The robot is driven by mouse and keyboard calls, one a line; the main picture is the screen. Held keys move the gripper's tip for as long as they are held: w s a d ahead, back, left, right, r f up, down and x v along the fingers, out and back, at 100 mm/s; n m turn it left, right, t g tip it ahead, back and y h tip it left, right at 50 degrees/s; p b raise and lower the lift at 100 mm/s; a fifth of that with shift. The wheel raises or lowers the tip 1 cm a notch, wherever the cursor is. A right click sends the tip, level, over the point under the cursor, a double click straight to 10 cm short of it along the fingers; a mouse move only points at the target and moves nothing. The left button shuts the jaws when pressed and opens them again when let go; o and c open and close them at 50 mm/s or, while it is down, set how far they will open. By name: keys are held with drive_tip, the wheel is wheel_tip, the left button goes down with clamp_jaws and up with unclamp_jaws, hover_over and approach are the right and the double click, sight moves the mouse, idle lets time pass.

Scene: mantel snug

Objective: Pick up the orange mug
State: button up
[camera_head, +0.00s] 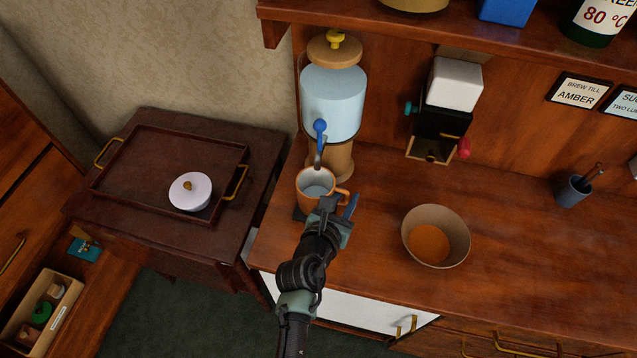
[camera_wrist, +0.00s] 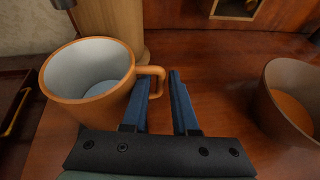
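The orange mug (camera_head: 304,197) stands upright on the counter beneath the dispenser's spout. Its pale inside faces up, and I cannot tell whether it holds liquid. In the wrist view the mug (camera_wrist: 112,106) is at the left, with its handle pointing right. My gripper (camera_wrist: 159,82) is open, with its two blue fingers apart. The outer part of the handle reaches between the fingertips, the left finger lying close to the handle's opening. I cannot tell whether either finger touches it. In the head view my gripper (camera_head: 341,203) is at the mug's right side and covers part of it.
The dispenser (camera_head: 333,100) with a blue tap stands right behind the mug. A bowl (camera_head: 455,228) with orange contents is to the right. A black-and-white wall unit (camera_head: 453,85) hangs behind. A side table at left bears a tray (camera_head: 135,170) and a white lidded pot (camera_head: 190,195).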

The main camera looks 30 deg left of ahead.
drive_tip(key=shift+w+f, duration=0.15)
drive_tip(key=shift+w, duration=0.25)
clamp_jaws()
idle(0.4)
drive_tip(key=shift+a, duration=0.1)
idle(0.7)
